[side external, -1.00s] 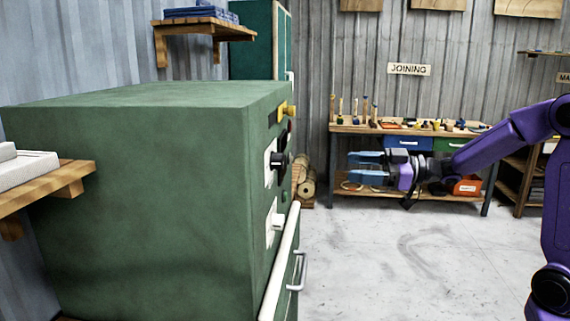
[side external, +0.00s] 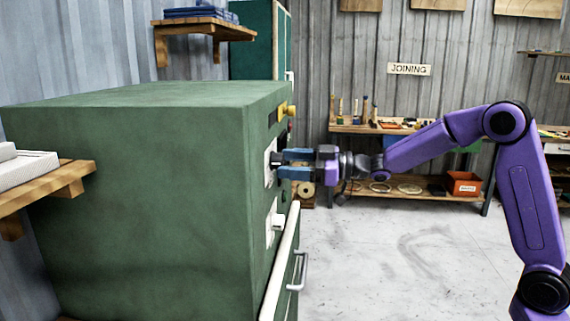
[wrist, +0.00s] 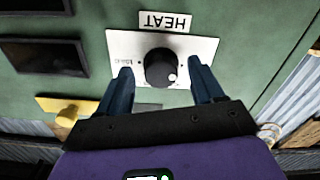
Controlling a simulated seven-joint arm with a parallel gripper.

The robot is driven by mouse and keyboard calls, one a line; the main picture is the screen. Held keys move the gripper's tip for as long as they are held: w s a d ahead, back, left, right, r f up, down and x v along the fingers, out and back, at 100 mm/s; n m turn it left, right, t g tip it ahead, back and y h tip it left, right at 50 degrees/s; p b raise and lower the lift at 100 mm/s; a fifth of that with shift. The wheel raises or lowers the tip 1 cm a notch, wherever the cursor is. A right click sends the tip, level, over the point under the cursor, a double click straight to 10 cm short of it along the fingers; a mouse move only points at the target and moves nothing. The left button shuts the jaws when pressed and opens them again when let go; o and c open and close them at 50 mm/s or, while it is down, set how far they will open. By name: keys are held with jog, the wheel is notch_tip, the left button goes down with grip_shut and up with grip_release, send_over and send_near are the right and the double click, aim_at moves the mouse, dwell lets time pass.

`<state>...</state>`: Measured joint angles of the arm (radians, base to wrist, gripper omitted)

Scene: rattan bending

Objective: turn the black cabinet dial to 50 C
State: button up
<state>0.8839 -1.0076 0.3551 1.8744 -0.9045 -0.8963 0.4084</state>
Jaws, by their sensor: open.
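A pale dot marks the dial's lower right in that view. The scale print is too small to read. My gripper (wrist: 160,82) is open, with one blue finger on each side of the dial and visible gaps to it. In the side external view my gripper (side external: 281,164) reaches the front of the green cabinet (side external: 150,180) level with the plate, and its fingers hide the dial there.
A yellow knob (side external: 291,110) is above the plate. A workbench (side external: 410,192) stands behind. The floor right of the cabinet is clear.

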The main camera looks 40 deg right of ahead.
jog(key=shift+x, duration=0.9)
jog(key=c, duration=1.1)
